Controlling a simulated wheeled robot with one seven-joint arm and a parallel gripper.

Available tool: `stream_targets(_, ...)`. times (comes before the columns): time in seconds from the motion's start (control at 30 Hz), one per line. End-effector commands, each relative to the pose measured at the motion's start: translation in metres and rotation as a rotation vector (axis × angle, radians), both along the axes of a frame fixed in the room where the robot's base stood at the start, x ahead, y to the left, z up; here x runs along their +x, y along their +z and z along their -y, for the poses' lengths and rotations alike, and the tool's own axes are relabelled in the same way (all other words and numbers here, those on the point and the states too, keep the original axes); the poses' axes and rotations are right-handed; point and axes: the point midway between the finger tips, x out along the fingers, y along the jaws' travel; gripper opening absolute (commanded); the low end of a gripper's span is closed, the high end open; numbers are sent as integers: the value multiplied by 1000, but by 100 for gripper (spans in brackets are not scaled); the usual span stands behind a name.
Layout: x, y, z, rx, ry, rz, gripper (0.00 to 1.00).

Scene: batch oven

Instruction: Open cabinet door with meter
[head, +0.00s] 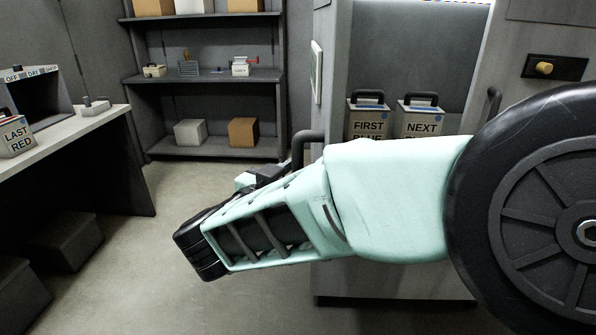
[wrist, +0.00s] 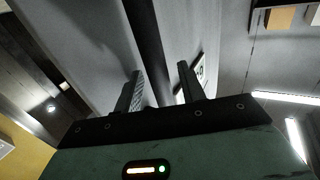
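A grey cabinet (head: 335,285) stands right of centre in the head view, partly behind my pale green arm. A dark handle (head: 299,148) shows at its left edge, just above my arm. No meter can be made out, and my arm hides much of the cabinet front. My gripper (wrist: 160,70) shows in the wrist view with its two fingers apart. A dark bar (wrist: 146,35) runs between the fingers, beside a grey panel. I cannot tell whether a finger touches it. In the head view the fingers are mostly hidden behind my wrist.
Boxes marked FIRST (head: 368,125) and NEXT (head: 423,122) stand in a recess at the right. A desk (head: 110,125) with a LAST RED box (head: 15,138) is at the left. Shelves (head: 205,76) stand at the back. The floor (head: 195,180) between is clear.

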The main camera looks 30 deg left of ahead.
Motion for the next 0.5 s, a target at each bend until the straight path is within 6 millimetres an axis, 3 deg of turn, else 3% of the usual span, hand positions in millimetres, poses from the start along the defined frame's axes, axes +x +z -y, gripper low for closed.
stream_targets(0.17, -29, -2, -1, 1, 5, -1, 40)
stream_targets(0.5, -109, -3, -1, 2, 4, 0, 40)
